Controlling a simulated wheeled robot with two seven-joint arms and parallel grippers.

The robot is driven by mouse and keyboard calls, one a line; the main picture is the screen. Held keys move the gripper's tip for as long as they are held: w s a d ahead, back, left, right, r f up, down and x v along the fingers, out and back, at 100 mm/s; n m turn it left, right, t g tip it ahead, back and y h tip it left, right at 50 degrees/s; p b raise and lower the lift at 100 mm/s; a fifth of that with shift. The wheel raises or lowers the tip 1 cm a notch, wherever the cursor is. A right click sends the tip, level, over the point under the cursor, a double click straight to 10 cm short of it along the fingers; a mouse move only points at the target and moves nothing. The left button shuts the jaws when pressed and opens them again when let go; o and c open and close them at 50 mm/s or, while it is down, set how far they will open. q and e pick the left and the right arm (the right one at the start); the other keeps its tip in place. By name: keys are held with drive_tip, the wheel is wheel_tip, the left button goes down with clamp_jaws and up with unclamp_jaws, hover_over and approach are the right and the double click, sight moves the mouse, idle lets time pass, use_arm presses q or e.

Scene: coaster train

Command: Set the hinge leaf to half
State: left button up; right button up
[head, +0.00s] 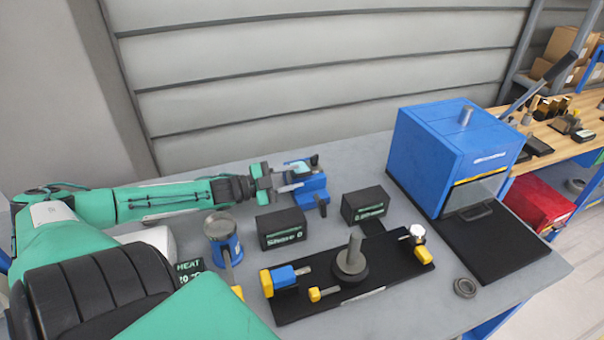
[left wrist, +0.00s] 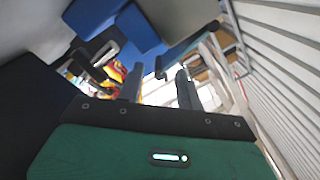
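A small blue fixture (head: 312,194) with a dark knob stands at the back of the grey table in the head view. I take it for the hinge unit, but cannot make out its leaf or setting. My left gripper (head: 298,177) reaches it from the left, with its fingertips at the fixture's upper left side. In the left wrist view the fingers (left wrist: 158,82) stand apart, with no object clearly held between them. Whether they touch the fixture is unclear. My right gripper is not in view.
Black display boxes (head: 281,229) (head: 364,206) stand before the fixture. A black plate (head: 385,268) carries a post and yellow-tipped clamps. A blue cabinet (head: 430,150) stands right, a blue cylinder (head: 222,240) left. A grey ring (head: 465,287) lies near the front edge.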

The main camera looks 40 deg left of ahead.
sight(302, 173)
use_arm(q)
drive_tip(key=shift+x, duration=1.65)
clamp_jaws()
